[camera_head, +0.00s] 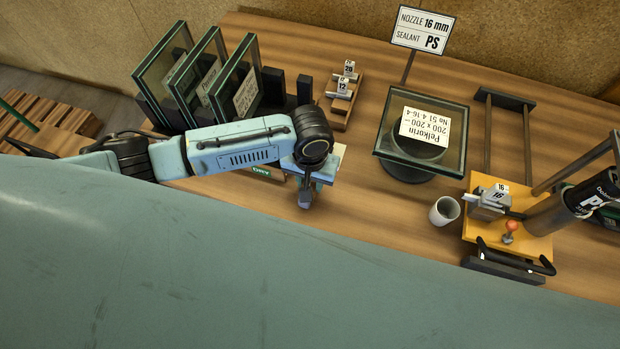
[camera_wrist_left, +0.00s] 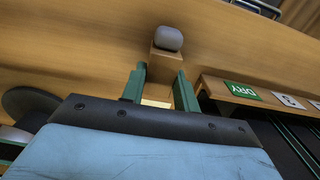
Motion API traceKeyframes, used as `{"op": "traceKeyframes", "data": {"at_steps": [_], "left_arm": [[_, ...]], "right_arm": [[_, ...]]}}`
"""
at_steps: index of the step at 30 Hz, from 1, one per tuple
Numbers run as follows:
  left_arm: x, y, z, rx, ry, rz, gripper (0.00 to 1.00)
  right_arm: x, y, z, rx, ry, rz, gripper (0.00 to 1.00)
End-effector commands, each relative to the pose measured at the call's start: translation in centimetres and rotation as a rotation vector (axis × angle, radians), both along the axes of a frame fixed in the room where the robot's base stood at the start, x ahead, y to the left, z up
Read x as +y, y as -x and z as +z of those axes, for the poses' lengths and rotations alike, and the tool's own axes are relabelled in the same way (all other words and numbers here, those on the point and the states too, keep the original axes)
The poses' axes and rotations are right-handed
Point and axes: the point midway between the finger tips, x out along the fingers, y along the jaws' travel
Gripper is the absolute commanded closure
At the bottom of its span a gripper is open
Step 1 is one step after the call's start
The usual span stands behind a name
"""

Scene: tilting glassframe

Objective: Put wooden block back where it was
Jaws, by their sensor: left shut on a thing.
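My left gripper (camera_head: 308,184) is over the table at the centre of the head view, below my left arm's wrist. In the left wrist view its two green fingers (camera_wrist_left: 158,90) are shut on a wooden block (camera_wrist_left: 164,64). The block has a rounded grey end (camera_wrist_left: 168,38) pointing away from the gripper. In the head view the block is mostly hidden by my arm and gripper. I cannot tell whether it touches the table. My right gripper does not show.
A wooden strip with a green DRY label (camera_wrist_left: 243,90) lies beside the gripper. Several glass panes (camera_head: 208,77) stand in a rack behind. A glass unit (camera_head: 453,151) rests on a round stand. A white cup (camera_head: 444,210) and a yellow tray (camera_head: 535,246) are right.

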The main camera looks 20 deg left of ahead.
Motion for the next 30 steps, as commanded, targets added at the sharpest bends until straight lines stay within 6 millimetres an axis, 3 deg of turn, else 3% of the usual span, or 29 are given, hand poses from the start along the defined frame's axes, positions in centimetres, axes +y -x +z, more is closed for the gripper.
{"op": "traceKeyframes", "data": {"at_steps": [3,4,8,20,30], "left_arm": [[0.0,0.0,-0.3,0.0,0.0,0.0,0.88],[0.0,0.0,-0.3,-0.001,0.0,0.0,0.66],[0.0,0.0,-0.2,0.0,0.0,0.0,0.49],[0.0,-0.1,0.6,-0.001,0.001,0.001,0.48],[-0.1,-0.2,7.4,-0.004,0.004,0.0,0.48]], "right_arm": [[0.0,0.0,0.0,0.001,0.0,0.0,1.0],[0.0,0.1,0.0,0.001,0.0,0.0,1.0],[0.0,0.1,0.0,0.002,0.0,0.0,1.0],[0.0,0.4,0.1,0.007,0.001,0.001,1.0],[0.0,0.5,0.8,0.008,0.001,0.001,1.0]]}}
